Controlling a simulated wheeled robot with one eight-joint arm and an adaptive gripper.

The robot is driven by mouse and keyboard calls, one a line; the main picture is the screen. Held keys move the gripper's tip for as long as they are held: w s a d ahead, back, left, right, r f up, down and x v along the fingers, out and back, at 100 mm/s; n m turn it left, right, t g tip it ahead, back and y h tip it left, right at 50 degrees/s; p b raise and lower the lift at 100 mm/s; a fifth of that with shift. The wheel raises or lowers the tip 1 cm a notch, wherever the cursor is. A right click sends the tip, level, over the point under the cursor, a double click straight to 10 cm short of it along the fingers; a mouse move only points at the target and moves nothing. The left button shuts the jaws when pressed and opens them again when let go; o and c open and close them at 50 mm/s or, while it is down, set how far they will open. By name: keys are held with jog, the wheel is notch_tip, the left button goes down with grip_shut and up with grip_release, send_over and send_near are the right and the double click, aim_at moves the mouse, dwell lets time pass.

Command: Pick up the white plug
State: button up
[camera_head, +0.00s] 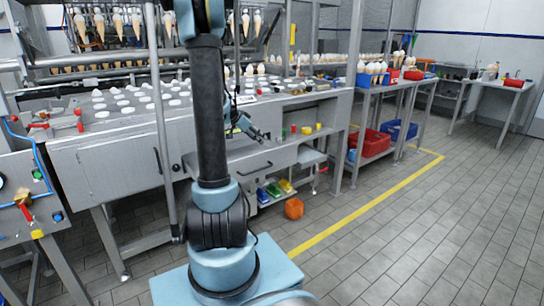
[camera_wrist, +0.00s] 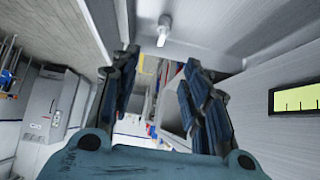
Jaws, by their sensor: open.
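My gripper (camera_wrist: 161,58) is open and empty in the wrist view, with its two dark fingers spread apart. A small white knob-like piece (camera_wrist: 164,27), perhaps the white plug, shows just beyond the fingertips against a grey metal surface, apart from them. In the head view my gripper (camera_head: 247,126) is partly behind my own arm, at the front of the metal workbench (camera_head: 105,165). Several white round pieces lie on the bench top; I cannot tell which one is the plug there.
Cone-shaped items hang on racks above the bench. Small coloured blocks (camera_head: 306,130) sit on a ledge right of my gripper. An orange bin (camera_head: 294,208) stands on the floor below. A red crate (camera_head: 371,143) is on a side shelf. The tiled floor at right is clear.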

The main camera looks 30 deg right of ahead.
jog(key=shift+x, duration=6.3)
jog(key=shift+w, duration=0.15)
jog(key=shift+a, duration=0.1)
jog(key=shift+c, duration=0.2)
jog(key=c, duration=0.8)
